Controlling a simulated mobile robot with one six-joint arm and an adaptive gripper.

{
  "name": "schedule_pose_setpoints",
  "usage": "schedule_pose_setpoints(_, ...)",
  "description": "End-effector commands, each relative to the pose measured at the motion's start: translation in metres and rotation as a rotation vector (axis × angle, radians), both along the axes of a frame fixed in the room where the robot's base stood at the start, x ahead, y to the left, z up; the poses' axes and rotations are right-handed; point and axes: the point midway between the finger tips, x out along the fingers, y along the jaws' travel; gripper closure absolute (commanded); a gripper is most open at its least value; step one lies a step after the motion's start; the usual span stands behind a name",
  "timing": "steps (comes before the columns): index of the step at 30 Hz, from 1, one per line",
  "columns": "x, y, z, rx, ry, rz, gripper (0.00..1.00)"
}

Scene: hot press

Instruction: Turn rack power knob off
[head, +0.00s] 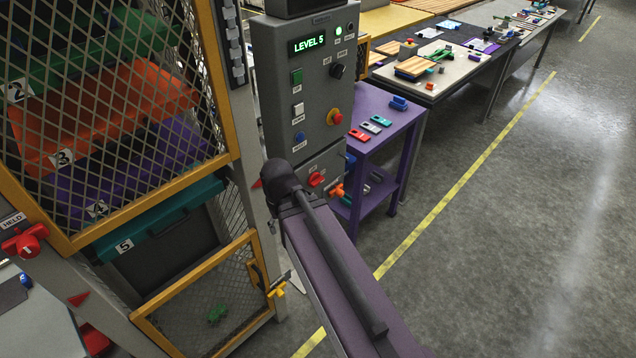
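A grey control cabinet (274,92) stands at the upper middle, its display reading "LEVEL 5". A red rotary knob (316,179) is on its lower box, and a black selector knob (337,71) is on the upper panel. Their labels are too small to read, so I cannot tell for sure which is the rack power knob or its setting. A small green light (338,30) is lit near the cabinet's top. My purple arm reaches up from the bottom, its dark joint close in front of the cabinet's lower left side. My gripper is not visible.
A mesh-fronted rack with yellow frames (219,90) and numbered coloured trays fills the left. A red-yellow stop button (334,117) is above the red knob. A purple table (400,122) adjoins the cabinet. Floor at right is clear.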

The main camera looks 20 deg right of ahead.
Motion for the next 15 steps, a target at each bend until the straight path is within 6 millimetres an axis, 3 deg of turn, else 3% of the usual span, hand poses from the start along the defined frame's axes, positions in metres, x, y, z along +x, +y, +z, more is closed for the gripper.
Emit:
schedule_pose_setpoints(2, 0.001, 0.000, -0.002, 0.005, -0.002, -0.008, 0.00)
schedule_pose_setpoints(8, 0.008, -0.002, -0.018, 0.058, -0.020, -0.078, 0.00)
schedule_pose_setpoints(15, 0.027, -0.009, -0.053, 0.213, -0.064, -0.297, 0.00)
